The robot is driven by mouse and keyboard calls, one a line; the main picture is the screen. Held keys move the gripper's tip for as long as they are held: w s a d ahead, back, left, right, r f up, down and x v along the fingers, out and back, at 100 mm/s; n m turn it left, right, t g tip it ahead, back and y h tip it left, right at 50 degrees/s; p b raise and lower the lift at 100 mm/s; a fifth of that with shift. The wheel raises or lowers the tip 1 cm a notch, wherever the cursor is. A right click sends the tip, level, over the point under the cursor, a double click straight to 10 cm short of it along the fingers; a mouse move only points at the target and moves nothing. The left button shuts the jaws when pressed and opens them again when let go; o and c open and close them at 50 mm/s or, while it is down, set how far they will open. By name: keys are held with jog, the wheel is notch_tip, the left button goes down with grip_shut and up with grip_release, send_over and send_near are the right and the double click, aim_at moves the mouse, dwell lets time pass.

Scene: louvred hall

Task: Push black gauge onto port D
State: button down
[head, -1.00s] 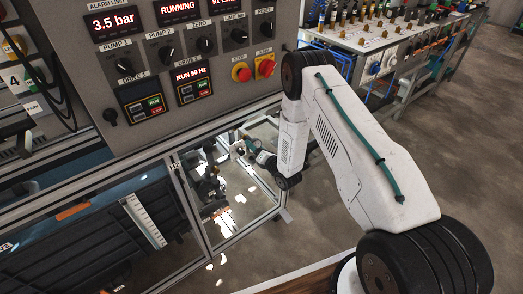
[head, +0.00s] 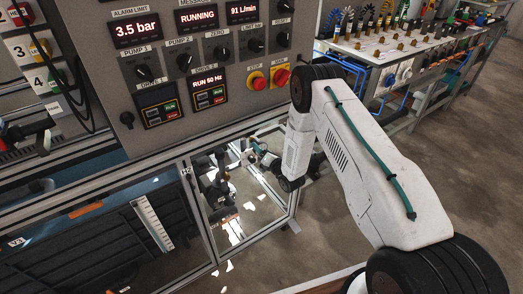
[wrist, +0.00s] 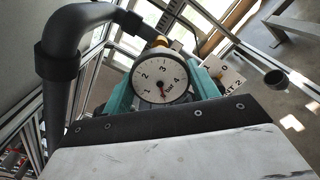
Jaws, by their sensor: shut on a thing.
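The black gauge (wrist: 161,76) has a white dial with black numerals and a red mark near its centre. In the wrist view it faces the camera between the teal fingers of my gripper (wrist: 163,90), which is shut on it. A brass-coloured fitting (wrist: 160,41) shows just beyond the gauge; I cannot tell whether they touch. In the head view my gripper (head: 262,143) is small, at the framed opening below the control panel. No port letter D is readable.
A thick dark pipe (wrist: 66,45) bends close on the left of the gauge in the wrist view. A white tag ending in "ENT 2" (wrist: 226,76) is on the right. The grey control panel (head: 205,75) stands above; open floor (head: 440,150) lies right.

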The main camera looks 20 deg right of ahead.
jog(key=shift+w, duration=0.2)
dwell(0.3)
jog(key=shift+x, duration=1.25)
jog(key=shift+c, duration=1.8)
grip_release()
jog(key=shift+s, duration=0.1)
jog(key=v, duration=0.7)
